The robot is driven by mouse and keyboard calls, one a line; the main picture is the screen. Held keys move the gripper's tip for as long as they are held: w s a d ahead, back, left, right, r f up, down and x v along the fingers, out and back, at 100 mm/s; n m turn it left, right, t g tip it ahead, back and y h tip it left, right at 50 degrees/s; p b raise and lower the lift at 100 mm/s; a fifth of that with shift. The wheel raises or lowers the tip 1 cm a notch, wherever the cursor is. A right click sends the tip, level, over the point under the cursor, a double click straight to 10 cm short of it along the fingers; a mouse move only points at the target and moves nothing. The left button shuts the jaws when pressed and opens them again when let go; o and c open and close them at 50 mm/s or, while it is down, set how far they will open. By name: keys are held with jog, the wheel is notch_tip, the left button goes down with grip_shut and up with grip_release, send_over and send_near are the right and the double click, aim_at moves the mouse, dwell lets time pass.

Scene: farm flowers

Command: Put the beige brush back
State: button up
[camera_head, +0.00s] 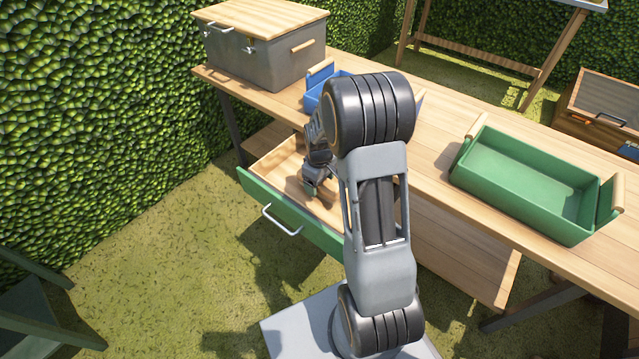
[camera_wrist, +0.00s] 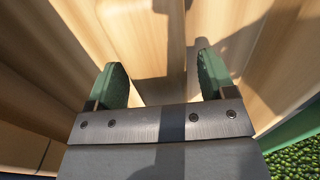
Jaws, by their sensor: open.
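No beige brush can be made out in either view; my arm covers part of the bench and the drawer. My gripper (camera_head: 311,187) is over the pulled-out wooden drawer (camera_head: 262,166) under the bench, pointing down into it. In the wrist view its two green-padded fingers (camera_wrist: 162,76) stand wide apart with nothing between them. Pale wood surfaces and shadows lie beyond the fingers. The drawer has a green front with a metal handle (camera_head: 282,219).
On the bench (camera_head: 455,90) stand a grey box with a wooden lid (camera_head: 262,62), a blue bin (camera_head: 318,88) partly behind my arm, and an empty green tray (camera_head: 525,185). A hedge (camera_head: 90,100) is at the left. Grass lies open at the drawer's front left.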

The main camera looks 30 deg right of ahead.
notch_tip(320, 180, up, 10)
jog(key=p, duration=0.3)
jog(key=s+a+r+m+t, duration=0.1)
jog(key=s+a+r, duration=0.3)
jog(key=s, duration=0.4)
jog(key=s+a+r+m+t, duration=0.1)
jog(key=s+a+r+m, duration=0.2)
jog(key=s+a+r, duration=0.2)
jog(key=s, duration=0.3)
jog(key=shift+a+r+m+t, duration=0.2)
jog(key=shift+r+m+t, duration=0.1)
jog(key=shift+m+t, duration=0.1)
jog(key=shift+w, duration=0.1)
jog(key=w+p+v, duration=0.3)
jog(key=p+v, duration=1)
jog(key=w+r+p+v, duration=0.1)
jog(key=w+p+v, duration=0.2)
jog(key=p+v, duration=1)
notch_tip(320, 180, up, 2)
jog(key=shift+a+r+t+p, duration=0.1)
jog(key=shift+a+t+p, duration=0.1)
jog(key=shift+t+p, duration=0.2)
